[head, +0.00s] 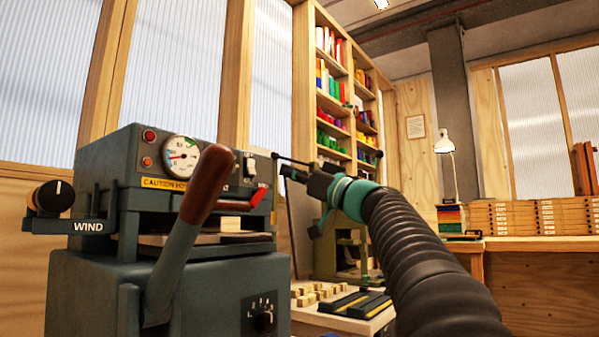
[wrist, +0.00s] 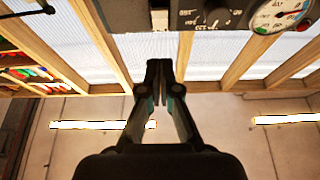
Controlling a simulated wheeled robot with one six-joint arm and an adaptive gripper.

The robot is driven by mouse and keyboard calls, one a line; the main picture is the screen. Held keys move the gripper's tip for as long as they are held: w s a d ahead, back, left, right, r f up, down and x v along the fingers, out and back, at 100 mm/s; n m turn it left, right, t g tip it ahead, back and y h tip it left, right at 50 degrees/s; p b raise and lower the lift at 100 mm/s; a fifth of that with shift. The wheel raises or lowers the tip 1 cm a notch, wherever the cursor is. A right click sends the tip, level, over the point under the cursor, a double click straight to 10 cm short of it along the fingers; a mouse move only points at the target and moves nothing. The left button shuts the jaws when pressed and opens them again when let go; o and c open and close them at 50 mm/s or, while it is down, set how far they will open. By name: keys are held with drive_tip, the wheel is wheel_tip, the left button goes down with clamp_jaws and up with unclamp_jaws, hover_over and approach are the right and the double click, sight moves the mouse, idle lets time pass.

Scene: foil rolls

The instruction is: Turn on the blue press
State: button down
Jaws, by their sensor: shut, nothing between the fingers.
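The blue-grey press (head: 170,270) stands at left in the head view. Its upper face has a round gauge (head: 183,156), a red button (head: 149,136), an orange one below it and a yellow caution label. A red-tipped switch (head: 257,197) sits at the panel's right end. A long lever (head: 190,235) with a brown handle rises in front. My gripper (head: 283,171) is shut and empty, just right of the panel; contact cannot be told. In the wrist view the shut fingers (wrist: 159,66) point toward the panel, whose gauge (wrist: 280,12) and numbered dial (wrist: 218,14) show at the top.
A WIND knob (head: 55,196) sticks out at the press's left. A selector knob (head: 264,320) is on its lower front. Wooden blocks (head: 318,291) lie on a table behind my arm. A green machine (head: 340,255), shelves (head: 332,90) and a workbench (head: 530,244) stand farther back.

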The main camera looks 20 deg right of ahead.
sight(252, 169)
drive_tip(key=w+a, duration=0.1)
drive_tip(key=w, duration=0.1)
drive_tip(key=w+a+p, duration=0.1)
drive_tip(key=w+a, duration=0.1)
drive_tip(key=w+a+p, duration=0.1)
drive_tip(key=w, duration=0.1)
drive_tip(key=shift+w+a+r, duration=0.1)
drive_tip(key=shift+a+r, duration=0.15)
drive_tip(key=shift+r, duration=0.1)
drive_tip(key=shift+w+a+f, duration=0.15)
drive_tip(key=shift+w+a, duration=0.05)
drive_tip(key=shift+w, duration=0.05)
